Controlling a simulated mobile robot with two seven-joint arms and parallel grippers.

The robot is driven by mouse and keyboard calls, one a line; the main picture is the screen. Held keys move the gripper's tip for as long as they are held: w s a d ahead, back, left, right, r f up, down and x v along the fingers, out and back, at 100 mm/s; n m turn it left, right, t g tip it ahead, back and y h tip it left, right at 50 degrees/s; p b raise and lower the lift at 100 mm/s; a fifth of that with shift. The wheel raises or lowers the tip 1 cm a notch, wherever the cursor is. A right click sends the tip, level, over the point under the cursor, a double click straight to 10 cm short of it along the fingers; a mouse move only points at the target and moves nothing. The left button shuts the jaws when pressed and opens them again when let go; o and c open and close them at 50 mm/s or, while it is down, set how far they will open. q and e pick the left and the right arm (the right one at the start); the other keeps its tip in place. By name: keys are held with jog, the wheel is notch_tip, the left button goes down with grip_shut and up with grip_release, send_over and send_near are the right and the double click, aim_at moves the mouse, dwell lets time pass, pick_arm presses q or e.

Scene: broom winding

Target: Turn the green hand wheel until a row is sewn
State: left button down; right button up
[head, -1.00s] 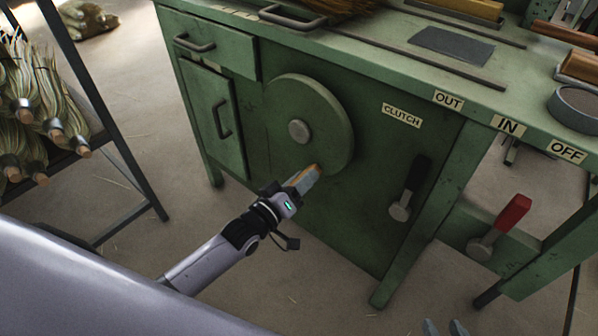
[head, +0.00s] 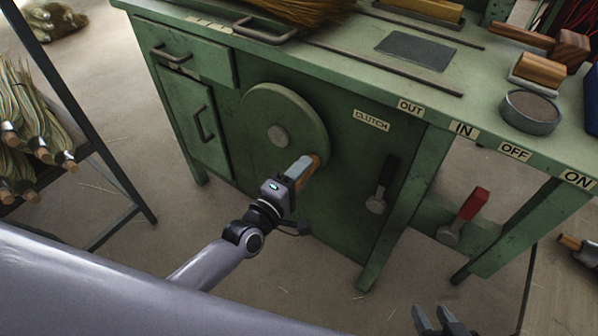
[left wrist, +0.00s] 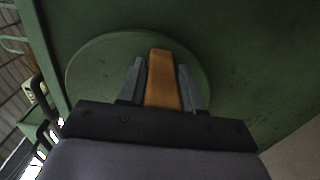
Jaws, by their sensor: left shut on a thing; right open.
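The green hand wheel (head: 284,112) is a flat round disc with a grey hub on the front of the green bench. Its brown wooden handle (head: 309,176) sticks out near the lower right of the wheel in the head view. My left gripper (head: 304,168) is shut on that handle. In the left wrist view the handle (left wrist: 163,80) lies between the two grey fingers, with the wheel (left wrist: 95,65) behind it. My right gripper (head: 444,322) is open and empty at the bottom edge of the head view, over the floor.
A black clutch lever (head: 383,184) and a red lever (head: 464,214) stand right of the wheel. Bench labels read CLUTCH, OUT, IN, OFF and ON. A broom's bristles (head: 285,12) lie on the bench top (head: 350,60). A rack with bristle bundles (head: 30,115) stands at the left.

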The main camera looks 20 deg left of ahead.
pick_arm(q)
jog(key=shift+s+d+r+n, duration=0.1)
jog(key=shift+r+n, duration=0.3)
jog(key=shift+n, duration=0.1)
jog(key=c, duration=0.8)
grip_release()
jog(key=shift+r, duration=0.1)
jog(key=shift+c, duration=0.2)
jog(key=p+v, duration=0.1)
jog(key=v, duration=0.6)
jog(key=shift+s, duration=0.15)
